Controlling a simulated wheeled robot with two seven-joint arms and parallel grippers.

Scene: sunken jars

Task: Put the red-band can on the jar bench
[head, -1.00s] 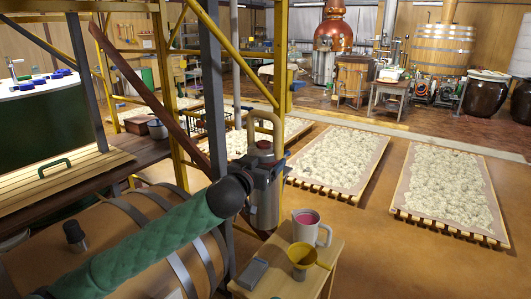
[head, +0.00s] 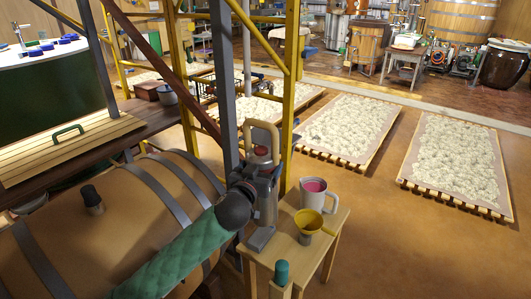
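The red-band can (head: 264,203) is a steel can with a red band near its top and a tall beige handle. My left gripper (head: 266,178), at the end of the green-sleeved arm, is shut on its body and holds it upright. A small wooden bench (head: 330,228), which may be the jar bench, stands just right of and below the can. In the picture, the can's base overlaps the bench's left back part, just behind a grey block (head: 261,239). I cannot tell whether it touches the top. My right gripper is not in view.
A white jug with pink contents (head: 313,197) and a yellow funnel (head: 309,223) take up the bench's middle. A teal-capped item (head: 282,272) stands at its front. Yellow and grey frame posts (head: 222,100) rise close behind the can. Open floor (head: 420,250) lies to the right.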

